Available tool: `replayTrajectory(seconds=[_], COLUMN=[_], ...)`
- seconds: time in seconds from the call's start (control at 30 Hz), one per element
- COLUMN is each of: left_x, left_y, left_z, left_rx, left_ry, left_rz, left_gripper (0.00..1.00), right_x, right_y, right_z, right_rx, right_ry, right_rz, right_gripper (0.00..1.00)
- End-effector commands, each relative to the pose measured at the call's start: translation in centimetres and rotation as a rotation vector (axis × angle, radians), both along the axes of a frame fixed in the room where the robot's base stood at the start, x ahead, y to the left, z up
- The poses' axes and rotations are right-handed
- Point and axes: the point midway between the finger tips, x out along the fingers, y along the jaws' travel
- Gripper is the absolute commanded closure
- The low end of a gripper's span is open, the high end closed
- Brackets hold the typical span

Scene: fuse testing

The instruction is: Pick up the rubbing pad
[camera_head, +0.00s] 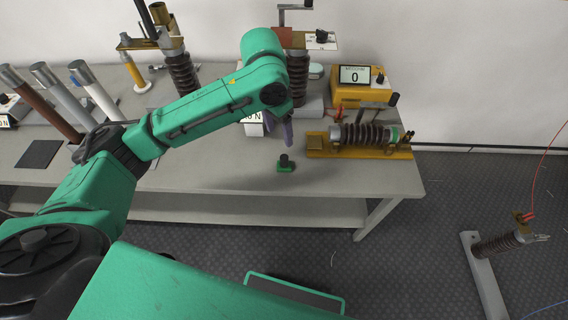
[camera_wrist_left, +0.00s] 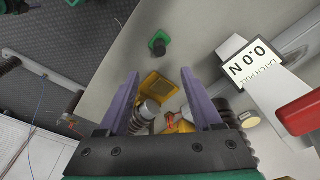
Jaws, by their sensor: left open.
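A small green block with a black knob on top, which looks to be the rubbing pad (camera_head: 286,164), sits on the grey table near its front edge. It also shows in the left wrist view (camera_wrist_left: 158,44), beyond the fingertips and near the top middle. My left gripper (camera_head: 281,133) hangs over the table behind the block, apart from it. In the left wrist view my left gripper (camera_wrist_left: 160,73) has its two purple fingers spread, with nothing held between them. My right gripper is not in either view.
A ribbed brown fuse on an amber base (camera_head: 345,152) lies right of the block. A yellow meter reading 0 (camera_head: 358,86) stands behind it. A white gauge reading 0.0 N (camera_wrist_left: 247,57) is close to my left gripper. The table (camera_head: 213,172) left of the block is clear.

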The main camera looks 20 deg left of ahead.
Motion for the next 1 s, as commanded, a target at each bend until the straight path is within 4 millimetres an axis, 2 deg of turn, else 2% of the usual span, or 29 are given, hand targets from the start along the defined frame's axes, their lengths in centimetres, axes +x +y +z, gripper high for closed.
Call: replayTrajectory(seconds=[0.03, 0.2, 0.43, 0.6, 0.7, 0.87, 0.97, 1.0], left_x=[0.0, 0.6, 1.0, 1.3, 1.4, 1.4, 1.4, 1.4], left_y=[-0.1, -0.5, -0.7, -0.8, -0.9, -0.9, -0.9, -0.9], left_z=[-1.5, -5.9, -9.1, -12.4, -13.1, -13.0, -13.0, -13.0], left_rx=[0.001, -0.001, -0.001, -0.002, -0.003, -0.003, -0.003, -0.003], left_ry=[0.006, 0.003, 0.001, 0.000, -0.003, -0.003, -0.003, -0.003], left_rz=[-0.001, -0.002, -0.004, -0.005, -0.006, -0.006, -0.006, -0.006], left_gripper=[0.33, 0.33, 0.33, 0.33, 0.33, 0.33, 0.68, 0.83], right_x=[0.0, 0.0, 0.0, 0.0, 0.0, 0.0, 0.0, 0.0], right_y=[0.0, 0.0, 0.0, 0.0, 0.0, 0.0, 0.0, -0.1], right_z=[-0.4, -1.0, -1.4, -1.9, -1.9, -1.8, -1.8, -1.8], right_rx=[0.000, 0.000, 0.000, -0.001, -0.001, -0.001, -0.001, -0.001], right_ry=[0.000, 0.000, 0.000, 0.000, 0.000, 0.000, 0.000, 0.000], right_rz=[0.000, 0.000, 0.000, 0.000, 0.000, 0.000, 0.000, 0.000], right_gripper=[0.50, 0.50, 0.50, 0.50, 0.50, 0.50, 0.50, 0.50])
